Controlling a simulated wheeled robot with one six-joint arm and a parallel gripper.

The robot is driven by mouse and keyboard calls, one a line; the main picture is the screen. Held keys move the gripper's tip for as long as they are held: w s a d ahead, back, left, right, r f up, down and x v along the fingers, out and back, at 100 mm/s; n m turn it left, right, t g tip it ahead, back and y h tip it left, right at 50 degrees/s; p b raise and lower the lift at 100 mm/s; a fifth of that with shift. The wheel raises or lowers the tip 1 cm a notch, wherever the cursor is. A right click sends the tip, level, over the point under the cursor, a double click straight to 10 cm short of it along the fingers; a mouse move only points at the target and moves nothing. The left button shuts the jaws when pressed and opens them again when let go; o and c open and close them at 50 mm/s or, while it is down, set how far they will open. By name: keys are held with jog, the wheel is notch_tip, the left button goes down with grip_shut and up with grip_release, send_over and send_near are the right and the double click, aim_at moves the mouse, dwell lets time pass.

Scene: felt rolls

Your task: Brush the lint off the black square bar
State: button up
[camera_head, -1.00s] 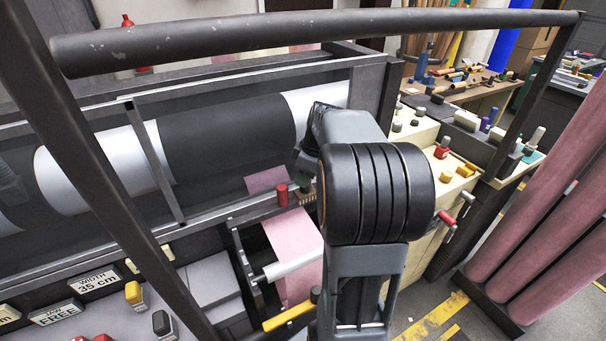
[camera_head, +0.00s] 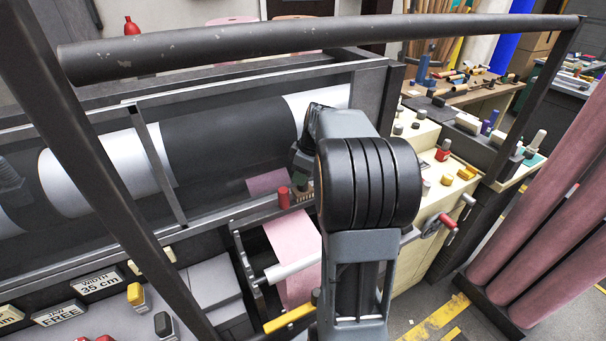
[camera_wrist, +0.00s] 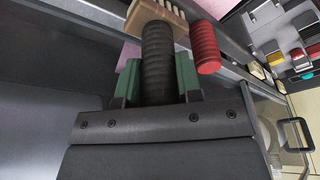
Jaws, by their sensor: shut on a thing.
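My gripper (camera_wrist: 157,82) has green finger pads closed around a black ribbed handle (camera_wrist: 158,52). The handle belongs to a brush with a pale wooden head (camera_wrist: 160,14) and a row of light bristles at the top of the wrist view. A dark square-edged bar (camera_wrist: 235,52) runs slantwise by the brush head; I take it for the black square bar. I cannot tell whether bristles and bar touch, and no lint is clear.
A red ribbed grip (camera_wrist: 204,46) stands close right of the brush; it also shows in the head view (camera_head: 284,197). The black roll (camera_head: 225,140) lies behind the frame rails. Pink felt (camera_head: 292,250) hangs below. A thick overhead bar (camera_head: 320,35) crosses above.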

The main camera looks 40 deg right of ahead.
jog(key=shift+f, duration=0.1)
jog(key=shift+s+a+b, duration=0.1)
jog(key=shift+s+b, duration=0.25)
jog(key=shift+s, duration=0.8)
jog(key=shift+w, duration=0.2)
jog(key=shift+w, duration=0.95)
jog(key=shift+s+f, duration=0.1)
jog(key=shift+s, duration=0.05)
jog(key=shift+s, duration=0.2)
jog(key=shift+s+a+b, duration=0.1)
jog(key=shift+s+b, duration=0.2)
jog(key=shift+s, duration=0.55)
